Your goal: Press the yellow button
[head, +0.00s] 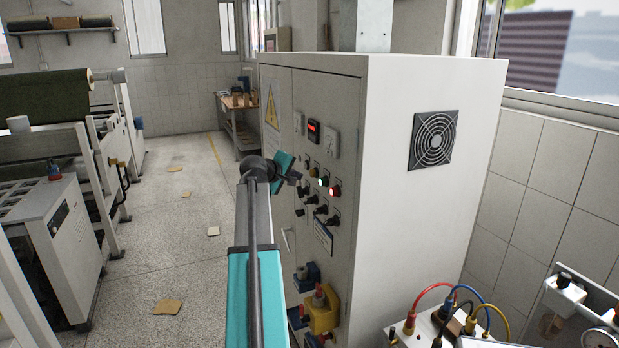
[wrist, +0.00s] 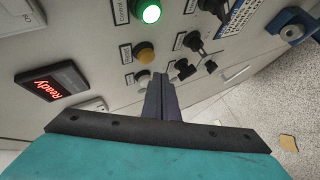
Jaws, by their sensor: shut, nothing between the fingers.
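The yellow button (wrist: 145,52) shows in the wrist view as an amber round cap on the cabinet's panel, next to the lit green button (wrist: 149,11). In the head view the yellow button (head: 313,172) is small, up and left of the green one. My gripper (wrist: 159,78) is shut and empty, its dark fingers pointing at the panel just below the yellow button in the wrist view. A pale button partly shows beside the fingertips. In the head view my gripper (head: 297,179) is left of the button row; I cannot tell the gap to the panel.
The grey cabinet (head: 430,200) fills the middle right. Its panel has a lit red button (head: 335,190), black rotary switches (head: 321,209) and a red "Ready" display (wrist: 52,86). Plugs and a yellow socket (head: 322,310) stick out below. The floor at left is mostly open, with scattered paper pieces.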

